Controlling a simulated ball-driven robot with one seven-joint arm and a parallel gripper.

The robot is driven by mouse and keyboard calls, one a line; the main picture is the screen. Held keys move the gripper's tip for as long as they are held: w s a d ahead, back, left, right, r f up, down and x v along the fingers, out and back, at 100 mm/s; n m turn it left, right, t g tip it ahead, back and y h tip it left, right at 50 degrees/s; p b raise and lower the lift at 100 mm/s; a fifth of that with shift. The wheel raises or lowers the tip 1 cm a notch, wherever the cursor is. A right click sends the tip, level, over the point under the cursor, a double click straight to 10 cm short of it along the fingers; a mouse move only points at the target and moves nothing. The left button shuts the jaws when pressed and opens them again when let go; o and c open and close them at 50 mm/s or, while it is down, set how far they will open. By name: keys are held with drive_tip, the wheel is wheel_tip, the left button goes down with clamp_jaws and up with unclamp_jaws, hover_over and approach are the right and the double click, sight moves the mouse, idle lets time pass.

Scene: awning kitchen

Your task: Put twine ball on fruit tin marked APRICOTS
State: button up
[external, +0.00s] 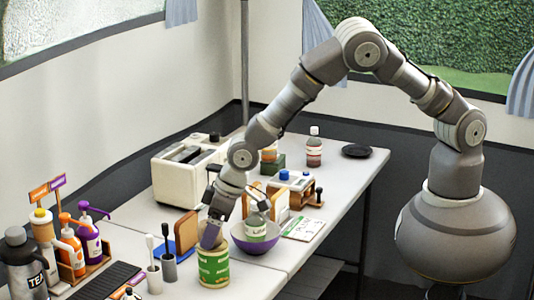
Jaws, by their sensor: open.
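A green and yellow tin (214,269) stands upright near the front edge of the table; its lettering is too small to read. My gripper (211,238) points down right over the tin's top, its fingers open. A small tan rounded patch (204,223), probably the twine ball, shows just behind and to the left of the fingers. My gripper hides most of it, so I cannot tell whether it rests on the tin or touches the fingers.
A purple bowl (256,240) with a bottle (258,216) in it stands close on the right. Dark and white brush holders (168,265) and a brown board (186,233) stand close on the left. A toaster (180,178) is behind.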

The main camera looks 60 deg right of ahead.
drive_tip(key=shift+r, duration=0.35)
drive_tip(key=p+v, duration=0.4)
drive_tip(key=v, duration=0.8)
drive_tip(key=w+d+r+m+t+y, duration=0.1)
drive_tip(key=w+d+r+t, duration=0.3)
drive_tip(key=r, duration=0.6)
drive_tip(key=w+d+r+m+g, duration=0.1)
drive_tip(key=w+d+r, duration=0.1)
drive_tip(key=d+r, duration=0.7)
drive_tip(key=w+d+r+m+t+y, duration=0.1)
drive_tip(key=w+d+r+t, duration=0.2)
drive_tip(key=r, duration=0.9)
drive_tip(key=s+d+r+t+h, duration=0.1)
drive_tip(key=s+d+r, duration=0.3)
drive_tip(key=r, duration=0.5)
drive_tip(key=s+d+r+m+t+h, duration=0.1)
drive_tip(key=s+d+r+t, duration=0.1)
drive_tip(key=s+d+r, duration=0.2)
drive_tip(key=s+d+r+t+h, duration=0.1)
drive_tip(key=s+d+r+t, duration=0.1)
drive_tip(key=s+d+r, duration=0.3)
drive_tip(key=d+r, duration=0.4)
drive_tip(key=r, duration=0.7)
drive_tip(key=shift+d+m+h, duration=0.2)
drive_tip(key=shift+m+h, duration=0.1)
